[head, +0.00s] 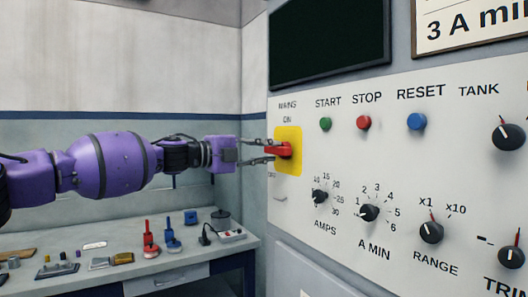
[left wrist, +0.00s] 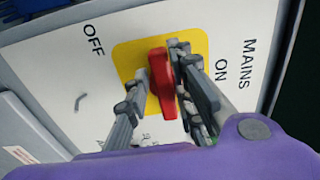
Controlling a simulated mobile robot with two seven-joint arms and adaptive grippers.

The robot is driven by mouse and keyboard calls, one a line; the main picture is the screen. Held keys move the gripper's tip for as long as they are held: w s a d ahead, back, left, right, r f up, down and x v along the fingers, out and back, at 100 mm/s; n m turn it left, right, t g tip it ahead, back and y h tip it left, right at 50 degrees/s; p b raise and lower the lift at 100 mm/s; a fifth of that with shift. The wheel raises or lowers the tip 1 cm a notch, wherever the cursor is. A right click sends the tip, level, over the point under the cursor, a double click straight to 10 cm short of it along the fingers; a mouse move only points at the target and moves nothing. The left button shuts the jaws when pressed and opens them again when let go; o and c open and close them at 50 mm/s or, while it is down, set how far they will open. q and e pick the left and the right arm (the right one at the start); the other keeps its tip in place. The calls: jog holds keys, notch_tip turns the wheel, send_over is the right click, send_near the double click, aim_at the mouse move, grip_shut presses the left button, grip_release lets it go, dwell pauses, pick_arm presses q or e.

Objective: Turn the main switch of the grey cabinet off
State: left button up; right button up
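The main switch is a red handle (head: 285,150) on a yellow plate (head: 289,166) at the left end of the grey cabinet's panel (head: 330,160). ON is printed above it and OFF at its lower left. The handle (left wrist: 162,82) lies across the plate, roughly level, not upright towards ON. My left gripper (head: 268,151) reaches in from the left, with one finger above the handle and one below. In the left wrist view my left gripper (left wrist: 158,85) is closed down about the handle; the exact contact is partly hidden. My right gripper is not in view.
Green start (head: 326,124), red stop (head: 364,123) and blue reset (head: 416,121) buttons sit to the right, above several black knobs. A dark screen (head: 330,40) is above. A bench (head: 205,268) with tools stands below my left arm.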

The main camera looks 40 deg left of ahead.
pick_arm(q)
jog(key=shift+o, duration=0.9)
jog(key=shift+r, duration=0.25)
notch_tip(320, 180, up, 9)
jog(key=shift+d+r, duration=0.15)
jog(key=shift+a+r, duration=0.15)
jog(key=shift+a, duration=0.05)
